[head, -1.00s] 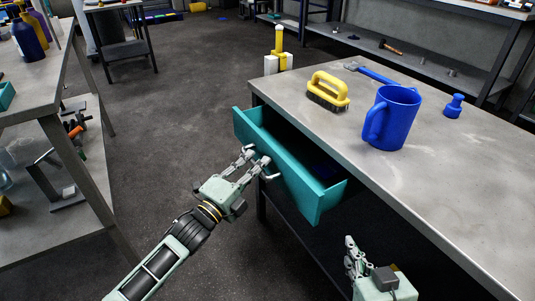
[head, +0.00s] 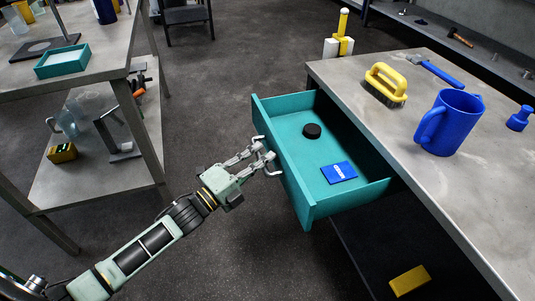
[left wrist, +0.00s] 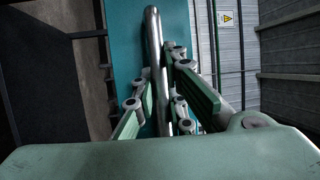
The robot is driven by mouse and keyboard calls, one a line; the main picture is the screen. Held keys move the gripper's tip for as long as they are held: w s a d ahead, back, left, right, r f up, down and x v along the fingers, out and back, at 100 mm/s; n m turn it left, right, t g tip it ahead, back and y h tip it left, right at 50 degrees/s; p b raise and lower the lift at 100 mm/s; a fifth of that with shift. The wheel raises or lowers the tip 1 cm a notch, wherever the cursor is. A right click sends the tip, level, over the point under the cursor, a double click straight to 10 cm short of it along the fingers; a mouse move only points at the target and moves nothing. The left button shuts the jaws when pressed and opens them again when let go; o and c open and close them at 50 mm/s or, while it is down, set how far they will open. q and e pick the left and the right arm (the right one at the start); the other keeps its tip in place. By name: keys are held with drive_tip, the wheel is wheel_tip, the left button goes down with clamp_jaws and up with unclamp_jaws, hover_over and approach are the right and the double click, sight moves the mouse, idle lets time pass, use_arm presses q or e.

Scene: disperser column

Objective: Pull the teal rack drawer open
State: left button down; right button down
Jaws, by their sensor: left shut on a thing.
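The teal rack drawer (head: 276,174) is pulled out from under the grey workbench in the head view, and its inside shows. A black round puck (head: 312,131) and a blue flat box (head: 339,172) lie on its floor. My left gripper (head: 266,160) is shut on the drawer's metal handle, at the drawer front. In the left wrist view the silver handle bar (left wrist: 154,60) runs between the fingers, in front of the teal drawer front (left wrist: 126,50). My right gripper is not in view.
A yellow box (head: 409,281) lies on the lower shelf. The floor left of the drawer is clear.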

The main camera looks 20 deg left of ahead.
use_arm(q)
drive_tip(key=shift+s+f, duration=0.1)
drive_tip(key=shift+f, duration=0.05)
drive_tip(key=c, duration=1.8)
unclamp_jaws()
drive_tip(key=shift+o, duration=0.2)
drive_tip(key=v, duration=1.2)
